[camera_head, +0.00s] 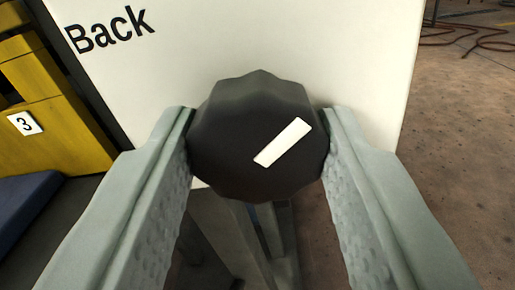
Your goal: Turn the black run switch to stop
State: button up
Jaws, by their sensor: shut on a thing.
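The black run switch (230,150) is a faceted dark knob in the middle of the view, in front of a white panel. A white pointer mark (283,142) on its face slants from lower left to upper right. My gripper (259,140) has one finger on each side of the knob and is shut on it. The word "Back" (110,30) is printed on the panel at the upper left. No stop marking shows.
The white panel (350,50) fills the upper middle. Yellow boxes, one with a "3" label (24,123), stand at the left above a dark blue surface (28,205). A grey post shows below the knob. Brown floor (460,130) lies open at the right, with a reddish hose (455,35) at the far upper right.

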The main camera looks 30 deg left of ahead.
jog(key=shift+n, duration=0.3)
jog(key=n, duration=0.4)
jog(key=shift+n, duration=2.5)
jog(key=o, duration=1)
jog(key=v, duration=1.7)
jog(key=shift+s, duration=0.2)
jog(key=shift+r, duration=0.1)
